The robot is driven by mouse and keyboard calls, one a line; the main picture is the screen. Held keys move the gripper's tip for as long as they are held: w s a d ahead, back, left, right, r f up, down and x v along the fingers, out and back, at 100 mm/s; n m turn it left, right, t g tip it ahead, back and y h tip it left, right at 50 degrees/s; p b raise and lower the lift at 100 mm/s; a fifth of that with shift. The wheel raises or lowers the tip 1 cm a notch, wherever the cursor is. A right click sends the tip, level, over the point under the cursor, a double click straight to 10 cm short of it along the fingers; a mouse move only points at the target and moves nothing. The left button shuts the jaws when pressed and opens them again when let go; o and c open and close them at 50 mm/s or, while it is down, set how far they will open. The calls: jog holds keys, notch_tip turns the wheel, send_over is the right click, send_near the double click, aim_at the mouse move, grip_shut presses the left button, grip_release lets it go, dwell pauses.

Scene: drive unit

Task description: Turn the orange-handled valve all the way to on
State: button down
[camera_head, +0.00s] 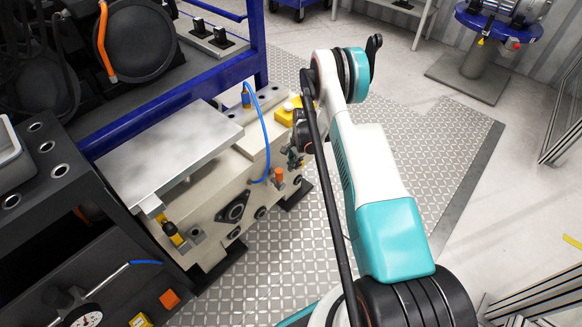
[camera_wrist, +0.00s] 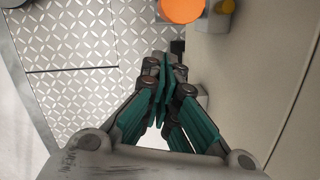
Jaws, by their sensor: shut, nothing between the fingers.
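The orange valve handle (camera_head: 279,175) is on the side of the beige drive unit (camera_head: 205,205), near its right end. In the wrist view the orange handle (camera_wrist: 180,10) is a round orange shape cut off by the top edge, with a dark part below it. My gripper (camera_head: 293,160) is close to the handle in the head view, partly hidden by my arm. In the wrist view my gripper (camera_wrist: 160,62) is shut and empty. Its fingertips sit below the orange handle in the picture, apart from it. How far the valve is turned cannot be told.
A blue hose (camera_head: 267,140) loops down near the handle. A yellow block (camera_head: 287,112) sits on the unit's top. A blue-framed rack (camera_head: 160,98) stands at left. The patterned metal floor (camera_head: 440,135) is clear at right.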

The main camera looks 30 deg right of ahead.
jog(key=d+r+p, duration=0.4)
jog(key=r, duration=0.5)
jog(key=shift+w+r, duration=0.25)
jog(key=shift+r, duration=0.1)
